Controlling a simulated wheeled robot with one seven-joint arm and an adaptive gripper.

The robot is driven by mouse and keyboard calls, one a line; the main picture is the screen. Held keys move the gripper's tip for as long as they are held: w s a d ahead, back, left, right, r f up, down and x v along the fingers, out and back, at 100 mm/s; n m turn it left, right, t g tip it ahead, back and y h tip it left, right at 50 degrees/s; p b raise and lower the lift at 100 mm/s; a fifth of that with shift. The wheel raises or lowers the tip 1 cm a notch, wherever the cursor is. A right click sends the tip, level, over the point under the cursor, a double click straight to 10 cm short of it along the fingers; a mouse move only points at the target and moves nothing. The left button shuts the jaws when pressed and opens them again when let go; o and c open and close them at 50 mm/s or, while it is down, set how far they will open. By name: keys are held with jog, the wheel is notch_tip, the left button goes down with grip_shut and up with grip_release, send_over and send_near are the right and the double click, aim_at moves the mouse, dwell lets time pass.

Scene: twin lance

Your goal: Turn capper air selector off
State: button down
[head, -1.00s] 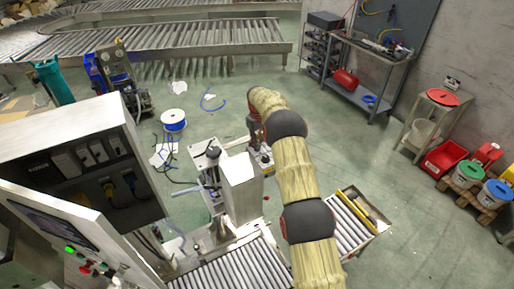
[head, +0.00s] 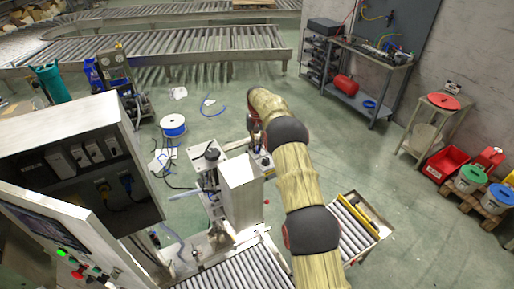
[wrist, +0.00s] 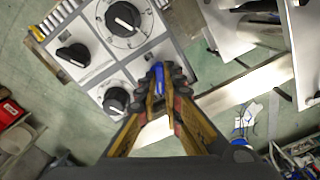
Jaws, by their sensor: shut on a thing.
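In the wrist view a light grey panel (wrist: 95,75) carries black knobs with white pointer lines. A large dial (wrist: 123,18) is at its top, one knob (wrist: 72,55) at the left and another (wrist: 116,100) lower down. A small blue handle (wrist: 158,70) stands at the panel's right part. My gripper (wrist: 158,84) is shut on this blue handle, one finger on each side; its base is partly hidden by the fingertips. In the head view the arm reaches beside the capper's metal housing (head: 241,182), and the fingers are hidden there.
A control cabinet (head: 75,150) with an open panel stands at the left. A roller conveyor (head: 225,270) runs in front of the capper. A blue cable spool (head: 173,125) and loose cables lie on the floor behind. Open floor lies to the right of the arm.

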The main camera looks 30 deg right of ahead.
aim_at(257, 148)
jog(key=shift+w+r, duration=0.1)
dwell(0.4)
jog(key=c, duration=1.9)
grip_release()
notch_tip(257, 148, up, 12)
jog(key=shift+f, duration=0.1)
